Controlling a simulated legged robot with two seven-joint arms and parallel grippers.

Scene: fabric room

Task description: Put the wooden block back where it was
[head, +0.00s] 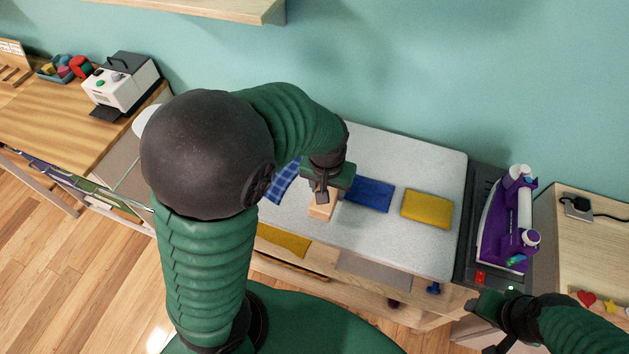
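The wooden block (320,211) is a small pale block on or just above the light grey ironing surface (390,155), near its front middle. My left gripper (322,194) reaches down from above at the block, and a dark finger overlaps its top. The gripper hides part of the block, so I cannot tell whether the fingers are closed on it or whether it touches the surface. My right gripper (488,304) is at the lower right, near the front right corner of the table, away from the block. Its finger opening is unclear.
Blue cloth (371,194) and yellow cloth (427,208) lie right of the block; a blue checked cloth (283,183) lies left. A purple iron (507,225) stands on a dark base at right. A white machine (119,84) stands on the left wooden table.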

